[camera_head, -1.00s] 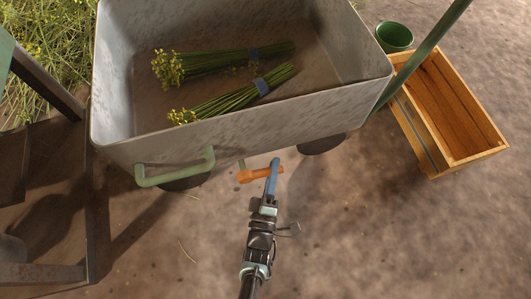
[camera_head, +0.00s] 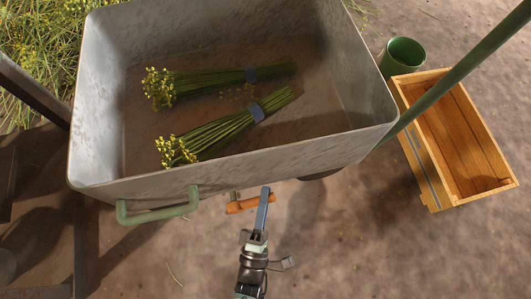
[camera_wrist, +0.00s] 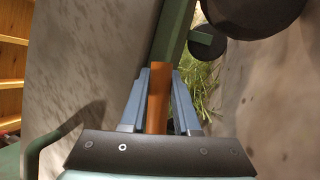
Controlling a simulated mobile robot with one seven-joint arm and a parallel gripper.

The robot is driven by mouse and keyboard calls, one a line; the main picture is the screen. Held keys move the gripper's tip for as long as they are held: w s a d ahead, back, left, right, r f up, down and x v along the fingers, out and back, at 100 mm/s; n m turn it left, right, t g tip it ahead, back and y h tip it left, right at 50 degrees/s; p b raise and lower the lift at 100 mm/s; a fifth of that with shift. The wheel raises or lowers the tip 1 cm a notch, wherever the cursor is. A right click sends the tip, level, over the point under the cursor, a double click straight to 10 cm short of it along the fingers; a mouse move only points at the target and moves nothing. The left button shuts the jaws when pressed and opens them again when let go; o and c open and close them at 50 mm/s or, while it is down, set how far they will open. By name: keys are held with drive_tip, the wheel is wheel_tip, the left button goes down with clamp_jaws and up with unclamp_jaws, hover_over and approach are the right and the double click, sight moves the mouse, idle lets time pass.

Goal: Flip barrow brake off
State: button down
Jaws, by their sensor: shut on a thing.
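The barrow (camera_head: 180,185) is a grey metal tub with a green handle (camera_head: 158,213) on its near side. The orange brake lever (camera_head: 240,205) sticks out under the near rim, right of the handle. My gripper (camera_head: 263,200) is at the lever, with its fingers covering the lever's right end. In the wrist view the orange lever (camera_wrist: 157,98) stands between the two blue-grey fingers of my gripper (camera_wrist: 158,85), which are shut on it. The lever's mount under the tub is mostly hidden.
Two tied herb bundles (camera_head: 213,75) (camera_head: 222,130) lie in the tub. A wooden crate (camera_head: 433,187) and a green bucket (camera_head: 402,55) stand at the right, beside a slanting green pole (camera_head: 455,78). A dark frame stands at the left. The ground in front is clear.

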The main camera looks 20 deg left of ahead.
drive_tip(key=c, duration=0.8)
unclamp_jaws()
drive_tip(key=shift+o, duration=0.7)
